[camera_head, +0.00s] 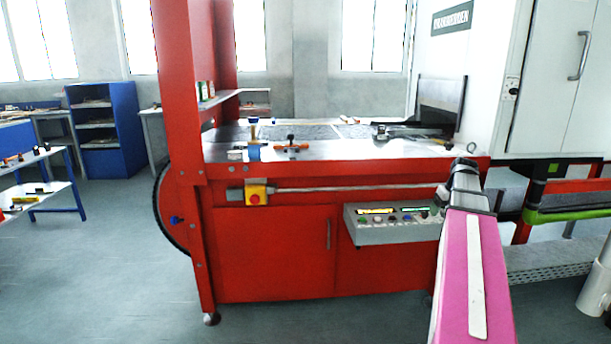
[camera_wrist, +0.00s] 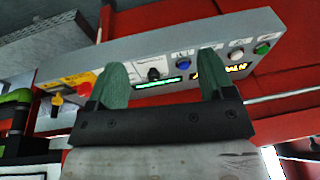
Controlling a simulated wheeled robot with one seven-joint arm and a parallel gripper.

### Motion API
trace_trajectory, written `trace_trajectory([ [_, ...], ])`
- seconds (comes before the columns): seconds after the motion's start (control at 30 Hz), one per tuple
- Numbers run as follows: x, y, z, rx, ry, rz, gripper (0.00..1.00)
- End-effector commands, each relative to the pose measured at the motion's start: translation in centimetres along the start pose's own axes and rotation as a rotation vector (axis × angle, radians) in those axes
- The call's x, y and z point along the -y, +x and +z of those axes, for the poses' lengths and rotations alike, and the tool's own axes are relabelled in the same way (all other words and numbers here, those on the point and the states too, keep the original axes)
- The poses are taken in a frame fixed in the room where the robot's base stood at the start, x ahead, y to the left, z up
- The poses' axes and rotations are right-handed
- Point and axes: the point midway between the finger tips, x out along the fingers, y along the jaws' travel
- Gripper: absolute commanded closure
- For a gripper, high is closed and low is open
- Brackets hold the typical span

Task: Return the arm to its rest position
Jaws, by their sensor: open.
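My gripper (camera_wrist: 163,85) shows in the wrist view with its two green fingers spread apart and nothing between them. Behind the fingers is the grey control panel (camera_wrist: 150,52) with buttons, a dark knob and lit displays; I cannot tell the exact gap to it. In the head view my pink arm link (camera_head: 474,275) reaches up from the lower right toward the red machine. The panel (camera_head: 392,226) shows there on the machine's front, left of my arm. My fingers are hidden in the head view.
The red machine (camera_head: 270,255) with its metal worktop (camera_head: 345,150) stands straight ahead. A white cabinet (camera_head: 550,70) is at the right. A yellow box with a red button (camera_head: 256,195) sits on the machine's front. Blue shelves (camera_head: 98,128) stand at the left; the floor (camera_head: 95,275) there is clear.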

Motion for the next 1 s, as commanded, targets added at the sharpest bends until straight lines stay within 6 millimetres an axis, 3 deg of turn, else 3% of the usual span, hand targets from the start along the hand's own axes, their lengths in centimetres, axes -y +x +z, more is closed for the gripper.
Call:
trace_trajectory([
  [0.03, 2.5, 2.3, 0.9, 0.019, 0.004, -0.002, 0.24],
  [0.2, 8.9, 8.9, 3.1, 0.070, 0.032, 0.006, 0.24],
  [0.5, 19.7, 18.2, 9.3, 0.151, 0.065, 0.041, 0.24],
  [0.7, 25.6, 22.6, 14.4, 0.194, 0.075, 0.074, 0.24],
  [0.8, 27.6, 24.0, 16.4, 0.206, 0.080, 0.088, 0.24],
  [1.0, 29.2, 25.2, 18.3, 0.216, 0.083, 0.104, 0.24],
])
